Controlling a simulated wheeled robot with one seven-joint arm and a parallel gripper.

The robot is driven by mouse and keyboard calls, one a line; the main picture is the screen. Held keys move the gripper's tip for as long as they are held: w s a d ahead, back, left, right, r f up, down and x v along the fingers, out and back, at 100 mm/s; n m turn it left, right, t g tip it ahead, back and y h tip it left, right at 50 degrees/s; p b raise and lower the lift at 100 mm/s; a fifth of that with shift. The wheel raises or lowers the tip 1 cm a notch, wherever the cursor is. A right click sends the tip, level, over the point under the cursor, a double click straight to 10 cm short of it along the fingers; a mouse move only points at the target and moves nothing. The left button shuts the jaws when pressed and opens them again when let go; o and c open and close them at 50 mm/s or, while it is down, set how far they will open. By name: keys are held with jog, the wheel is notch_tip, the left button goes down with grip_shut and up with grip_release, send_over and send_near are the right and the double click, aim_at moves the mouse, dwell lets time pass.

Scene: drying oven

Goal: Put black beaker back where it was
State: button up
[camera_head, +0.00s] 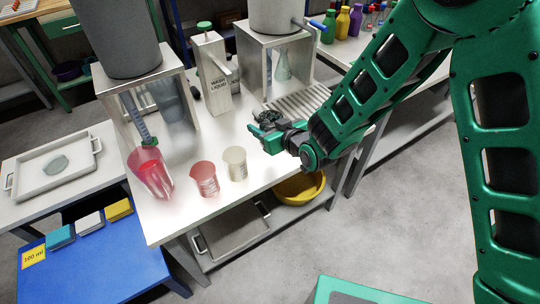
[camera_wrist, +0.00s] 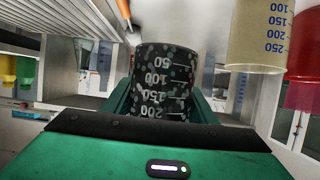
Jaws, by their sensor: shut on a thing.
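The black beaker (camera_wrist: 165,80) is dark and speckled with pale volume marks. It fills the space between the jaws of my gripper (camera_wrist: 165,105) in the wrist view, which looks upside down. In the head view the beaker (camera_head: 268,117) is small and partly covered by my gripper (camera_head: 268,130), over the right part of the white table near the metal rack (camera_head: 303,99). My gripper is shut on it. I cannot tell whether the beaker touches the surface below.
A cream beaker (camera_head: 235,163), a red beaker (camera_head: 203,179) and a tall red vessel (camera_head: 150,173) stand left of my gripper. A wash liquid container (camera_head: 214,85) and two metal stands are behind. A yellow basin (camera_head: 300,188) sits below.

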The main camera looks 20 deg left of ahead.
jog(key=shift+f, duration=4.6)
jog(key=o, duration=1.3)
jog(key=shift+f, duration=0.1)
jog(key=shift+c, duration=0.2)
jog(key=v, duration=1)
jog(key=shift+w+d, duration=0.1)
jog(key=shift+v, duration=1.05)
